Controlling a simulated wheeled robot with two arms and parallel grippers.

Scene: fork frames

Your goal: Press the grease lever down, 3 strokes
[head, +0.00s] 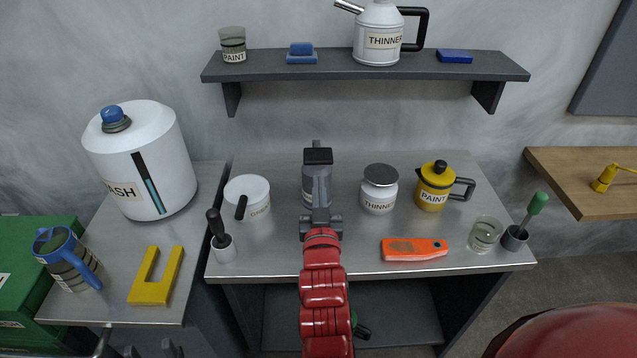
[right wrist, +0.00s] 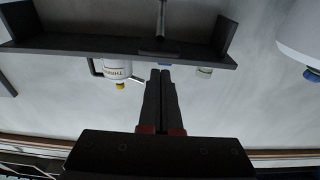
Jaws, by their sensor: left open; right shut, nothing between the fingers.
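The grease dispenser (head: 308,182) is a grey body on the middle of the metal bench, with a black lever pad (head: 318,156) on top. The pad and a rod also show in the right wrist view (right wrist: 158,47), which is upside down. My right gripper (head: 318,200) reaches in on the red arm, shut and empty, in front of the dispenser and hiding part of it. Its dark fingertips (right wrist: 160,75) appear near the pad; I cannot tell whether they touch. My left gripper (head: 133,346) is open at the bottom left edge, mostly cut off.
A white pot (head: 258,187) stands left of the dispenser. A white thinner jar (head: 379,197) and yellow paint pot (head: 432,195) stand right. An orange tool (head: 413,249) lies near the front edge. A wall shelf (head: 300,72) runs behind, above the bench.

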